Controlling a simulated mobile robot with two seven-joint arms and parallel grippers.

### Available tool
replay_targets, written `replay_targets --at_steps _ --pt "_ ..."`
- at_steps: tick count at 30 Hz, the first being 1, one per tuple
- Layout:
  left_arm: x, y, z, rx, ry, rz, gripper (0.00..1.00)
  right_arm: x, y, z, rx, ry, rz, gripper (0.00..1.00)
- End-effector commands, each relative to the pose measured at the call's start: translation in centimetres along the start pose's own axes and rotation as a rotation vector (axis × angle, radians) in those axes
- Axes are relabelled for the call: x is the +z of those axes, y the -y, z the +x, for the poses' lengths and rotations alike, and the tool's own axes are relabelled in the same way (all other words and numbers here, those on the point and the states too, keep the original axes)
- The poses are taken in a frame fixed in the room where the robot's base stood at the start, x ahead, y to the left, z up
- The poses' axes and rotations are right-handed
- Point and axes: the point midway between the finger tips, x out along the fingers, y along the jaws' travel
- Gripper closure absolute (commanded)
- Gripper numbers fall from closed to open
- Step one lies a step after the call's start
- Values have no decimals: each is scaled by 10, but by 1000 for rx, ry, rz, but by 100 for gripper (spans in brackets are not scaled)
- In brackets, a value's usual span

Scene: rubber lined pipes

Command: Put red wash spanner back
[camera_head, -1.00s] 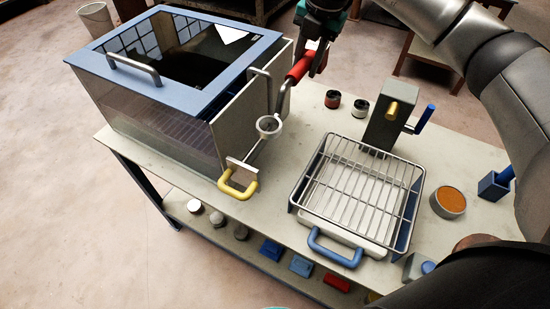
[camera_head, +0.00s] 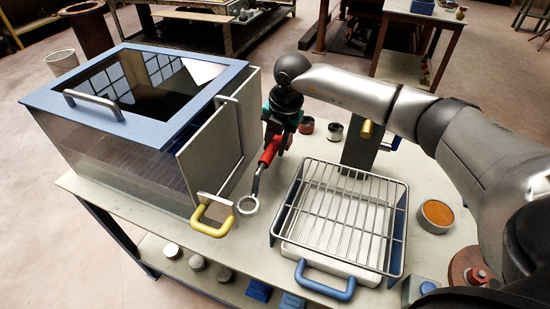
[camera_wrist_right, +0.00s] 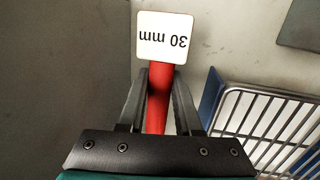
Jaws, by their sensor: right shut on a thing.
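The red spanner (camera_head: 267,154) has a red handle and a metal ring head (camera_head: 248,205). My right gripper (camera_head: 271,140) is shut on its red handle and holds it tilted, ring end down, between the glass-topped box and the wire rack. In the right wrist view the red handle (camera_wrist_right: 158,105) lies between the two dark fingers (camera_wrist_right: 160,95). A white "30 mm" tag (camera_wrist_right: 163,38) shows beyond the fingertips. I cannot tell whether the ring touches the table. My left gripper is not in view.
The box (camera_head: 130,95) has a blue-framed lid, an open side panel (camera_head: 212,140) and a yellow handle (camera_head: 212,222).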

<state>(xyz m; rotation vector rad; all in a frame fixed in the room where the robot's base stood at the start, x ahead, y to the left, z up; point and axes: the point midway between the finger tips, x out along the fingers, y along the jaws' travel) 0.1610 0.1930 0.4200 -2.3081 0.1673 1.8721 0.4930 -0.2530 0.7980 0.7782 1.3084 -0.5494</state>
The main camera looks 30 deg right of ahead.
Motion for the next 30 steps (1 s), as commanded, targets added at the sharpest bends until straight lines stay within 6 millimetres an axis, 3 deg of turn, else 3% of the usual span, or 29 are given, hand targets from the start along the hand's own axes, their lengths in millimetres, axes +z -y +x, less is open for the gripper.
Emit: replay_targets --at_steps 12,26,27,30 --pt "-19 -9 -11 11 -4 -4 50 -2 6 34 2 0 0 100" --pt "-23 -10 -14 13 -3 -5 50 -3 7 40 3 0 0 100" --pt "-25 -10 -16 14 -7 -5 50 -3 8 41 1 0 -1 66" --pt "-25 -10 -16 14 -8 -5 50 -3 8 40 1 0 -1 55"
